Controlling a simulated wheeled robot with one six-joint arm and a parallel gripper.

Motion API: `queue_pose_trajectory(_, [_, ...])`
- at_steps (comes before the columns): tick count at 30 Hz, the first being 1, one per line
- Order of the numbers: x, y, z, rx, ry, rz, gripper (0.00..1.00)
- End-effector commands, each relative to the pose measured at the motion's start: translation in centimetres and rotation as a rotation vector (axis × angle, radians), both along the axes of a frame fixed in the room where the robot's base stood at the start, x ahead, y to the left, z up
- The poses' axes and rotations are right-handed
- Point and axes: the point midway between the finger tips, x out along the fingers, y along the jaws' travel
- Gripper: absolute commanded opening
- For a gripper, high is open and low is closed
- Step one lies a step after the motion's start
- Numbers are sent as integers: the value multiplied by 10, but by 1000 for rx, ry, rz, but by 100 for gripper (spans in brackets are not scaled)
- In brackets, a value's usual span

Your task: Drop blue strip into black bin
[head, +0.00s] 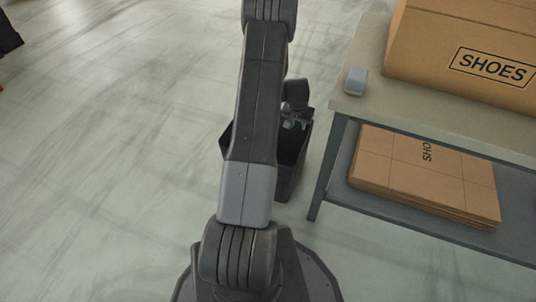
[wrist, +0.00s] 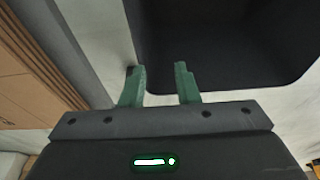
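The black bin (head: 290,182) stands on the floor beside the table, partly hidden behind my arm in the head view. In the wrist view the bin (wrist: 225,45) fills the upper middle and right, with its dark inside showing. My gripper (wrist: 160,70) has two green fingers set apart, with nothing visible between them. Its fingertips are over the near-left edge of the bin in that view. In the head view my gripper (head: 296,122) is small and partly hidden, at the bin's opening. I see no blue strip in either view; the bin's floor is too dark to make out.
A table (head: 440,122) stands right of the bin, its leg close to it. On top are a large SHOES box (head: 470,50) and a small grey-blue object (head: 355,81). Flat cardboard boxes (head: 425,175) lie on the lower shelf (head: 420,223).

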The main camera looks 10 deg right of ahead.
Motion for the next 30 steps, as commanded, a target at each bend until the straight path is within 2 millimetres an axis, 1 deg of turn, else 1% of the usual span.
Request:
queue_pose_trajectory(1, [-3, 2, 17, 0, -2, 0, 29])
queue_pose_trajectory(6, [-11, 8, 52, -1, -1, 0, 29])
queue_pose_trajectory(9, [-15, 10, 66, 0, 0, 1, 29])
queue_pose_trajectory(12, [-17, 12, 76, 0, 0, 1, 29])
queue_pose_trajectory(16, [-19, 13, 81, 0, 1, 1, 29])
queue_pose_trajectory(23, [-19, 13, 81, 0, 1, 1, 29])
queue_pose_trajectory(26, [-18, 13, 78, 0, 2, 1, 29])
queue_pose_trajectory(30, [-16, 10, 62, 1, 3, 0, 29])
